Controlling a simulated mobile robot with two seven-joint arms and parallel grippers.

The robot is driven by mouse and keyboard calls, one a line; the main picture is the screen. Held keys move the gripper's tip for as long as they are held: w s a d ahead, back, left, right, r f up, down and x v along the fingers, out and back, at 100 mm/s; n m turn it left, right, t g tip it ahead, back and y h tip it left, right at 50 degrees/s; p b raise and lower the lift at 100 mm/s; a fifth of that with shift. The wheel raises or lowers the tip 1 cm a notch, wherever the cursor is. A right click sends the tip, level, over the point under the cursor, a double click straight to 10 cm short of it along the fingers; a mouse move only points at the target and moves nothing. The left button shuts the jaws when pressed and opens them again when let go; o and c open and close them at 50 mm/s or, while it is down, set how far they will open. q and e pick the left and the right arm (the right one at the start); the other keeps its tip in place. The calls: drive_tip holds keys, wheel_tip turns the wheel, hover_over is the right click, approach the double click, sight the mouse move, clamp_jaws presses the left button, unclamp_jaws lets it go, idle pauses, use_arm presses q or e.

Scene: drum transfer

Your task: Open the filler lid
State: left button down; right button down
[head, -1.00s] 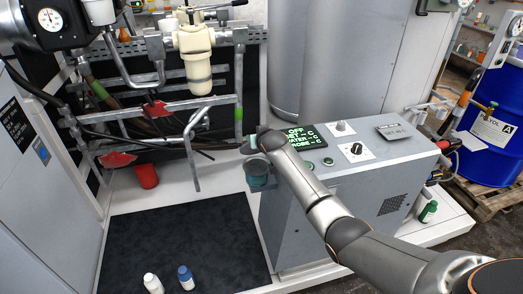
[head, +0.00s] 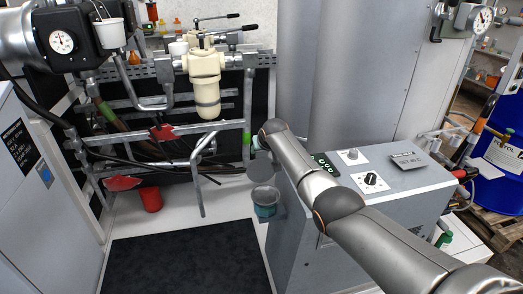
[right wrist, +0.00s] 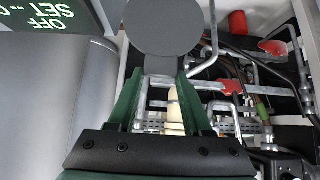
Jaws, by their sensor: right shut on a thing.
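The filler (head: 266,204) is a teal-grey cup on the left side of the grey control cabinet, and its mouth shows. The filler lid (head: 261,171) is a grey round disc standing raised above the cup, tilted up from the mouth. In the right wrist view the lid (right wrist: 163,27) is a dark disc whose narrow tab runs down between my green fingers. My right gripper (right wrist: 160,88) is shut on the lid. In the head view my right gripper (head: 259,142) is mostly hidden behind my own wrist, above the filler. My left gripper is not in view.
The grey control cabinet (head: 405,178) with knobs and a display stands right of the filler. Pipes and a cream filter housing (head: 205,85) are behind to the left. A red cup (head: 151,200) stands on the white floor. A dark mat (head: 185,262) lies clear in front.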

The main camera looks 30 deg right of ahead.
drive_tip(key=shift+w+d+r, duration=0.1)
drive_tip(key=shift+w+r, duration=0.25)
drive_tip(key=shift+r, duration=0.1)
drive_tip(key=c, duration=0.8)
unclamp_jaws()
drive_tip(key=o, duration=0.5)
drive_tip(key=shift+s+f, duration=0.15)
drive_tip(key=shift+f, duration=0.1)
drive_tip(key=shift+p+v, duration=1.2)
drive_tip(key=shift+v, duration=5.05)
